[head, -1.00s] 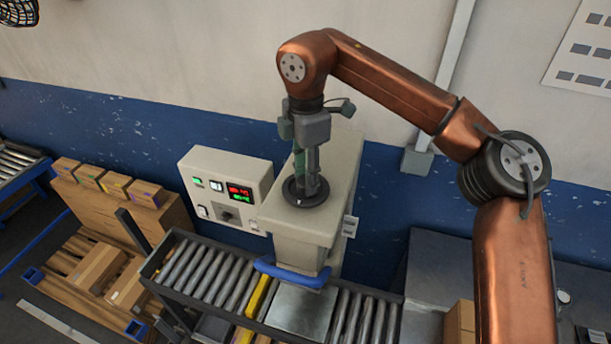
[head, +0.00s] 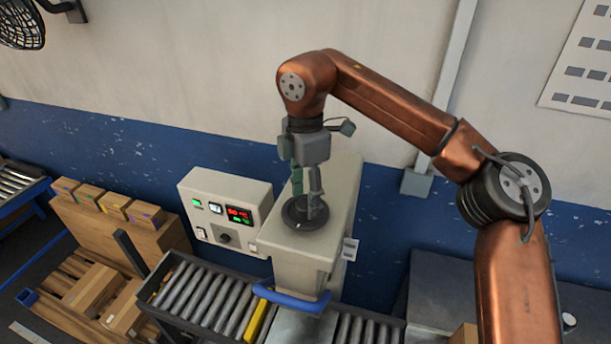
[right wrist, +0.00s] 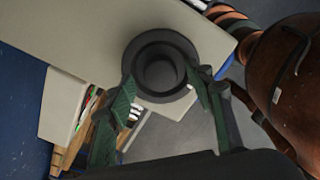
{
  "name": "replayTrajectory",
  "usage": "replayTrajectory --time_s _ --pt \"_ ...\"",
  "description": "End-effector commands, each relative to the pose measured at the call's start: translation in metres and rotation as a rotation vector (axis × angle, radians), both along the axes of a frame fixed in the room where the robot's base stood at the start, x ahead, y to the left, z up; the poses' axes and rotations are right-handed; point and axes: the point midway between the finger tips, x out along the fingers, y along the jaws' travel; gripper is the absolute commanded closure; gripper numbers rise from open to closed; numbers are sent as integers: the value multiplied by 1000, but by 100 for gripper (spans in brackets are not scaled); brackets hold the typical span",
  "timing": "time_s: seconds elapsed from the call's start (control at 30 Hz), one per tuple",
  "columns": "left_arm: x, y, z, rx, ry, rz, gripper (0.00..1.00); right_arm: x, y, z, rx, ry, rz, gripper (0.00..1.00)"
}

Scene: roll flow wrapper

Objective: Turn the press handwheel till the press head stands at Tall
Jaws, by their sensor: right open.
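The black round handwheel (head: 305,212) lies flat on top of the beige press housing (head: 325,225). My right gripper (head: 307,196) points down over it with its fingers open. In the right wrist view the handwheel's hub (right wrist: 160,72) shows between the two green fingers, one on each side. I cannot tell whether the fingers touch the wheel. A small pale plate (head: 349,249) sits on the housing's right side; its marks are too small to read. The press head's position cannot be read. My left gripper is not in view.
A control box (head: 225,212) with red and green displays stands left of the press. A roller conveyor (head: 205,300) runs below, with a blue curved bar (head: 291,299) at the press front. Boxes (head: 115,205) stand at left.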

Motion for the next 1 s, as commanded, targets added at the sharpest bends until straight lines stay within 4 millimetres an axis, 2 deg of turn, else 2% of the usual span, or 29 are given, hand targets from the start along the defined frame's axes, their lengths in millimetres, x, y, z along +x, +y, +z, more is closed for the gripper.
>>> replayTrajectory --time_s 0.3,0.43,0.63,1.0 --pt "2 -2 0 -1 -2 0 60 0 1 67 3 -4 -3 52" --pt "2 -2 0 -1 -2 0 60 0 1 91 2 -4 -3 52" --pt "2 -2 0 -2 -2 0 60 0 0 107 0 -2 -2 52" --pt "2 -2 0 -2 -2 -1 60 0 0 110 2 -1 -1 52"
